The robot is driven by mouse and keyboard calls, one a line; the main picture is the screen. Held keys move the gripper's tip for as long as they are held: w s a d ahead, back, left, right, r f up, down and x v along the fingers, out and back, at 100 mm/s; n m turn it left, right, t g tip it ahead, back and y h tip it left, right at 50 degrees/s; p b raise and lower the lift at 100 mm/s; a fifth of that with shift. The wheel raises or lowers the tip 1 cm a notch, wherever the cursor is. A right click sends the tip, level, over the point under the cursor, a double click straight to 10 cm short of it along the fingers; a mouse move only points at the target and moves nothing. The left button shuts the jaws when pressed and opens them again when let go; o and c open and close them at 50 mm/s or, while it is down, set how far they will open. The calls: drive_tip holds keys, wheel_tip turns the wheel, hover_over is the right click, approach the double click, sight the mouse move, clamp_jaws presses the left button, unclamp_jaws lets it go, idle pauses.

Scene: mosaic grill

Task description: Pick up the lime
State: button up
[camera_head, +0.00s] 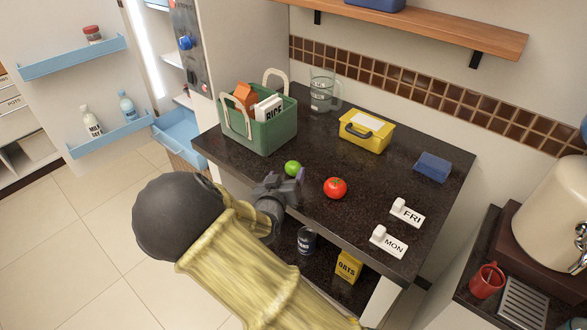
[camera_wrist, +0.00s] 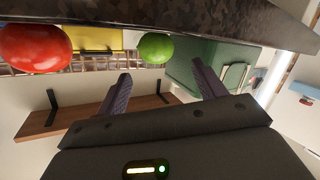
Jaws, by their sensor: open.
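The lime (camera_head: 292,168) is a small green ball on the dark countertop (camera_head: 330,150), near its front edge, just in front of the green basket. In the wrist view the lime (camera_wrist: 155,48) lies beyond the fingertips, between the lines of the two fingers. My gripper (camera_head: 297,178) is at the counter's front edge, close to the lime. In the wrist view my gripper (camera_wrist: 161,74) is open, with nothing between its dark fingers. The lime appears apart from both fingers.
A red tomato (camera_head: 335,188) sits right of the lime. The green basket (camera_head: 262,131) with a carton and packet stands behind it. A yellow case (camera_head: 365,131), a blue block (camera_head: 432,166) and FRI (camera_head: 407,213) and MON (camera_head: 388,243) tags are also on the counter.

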sight(291, 169)
drive_tip(key=x, duration=0.5)
drive_tip(key=shift+d+f+p, duration=0.25)
drive_tip(key=shift+p, duration=0.1)
drive_tip(key=shift+s, duration=0.1)
drive_tip(key=shift+a, duration=0.1)
drive_tip(key=c, duration=1.1)
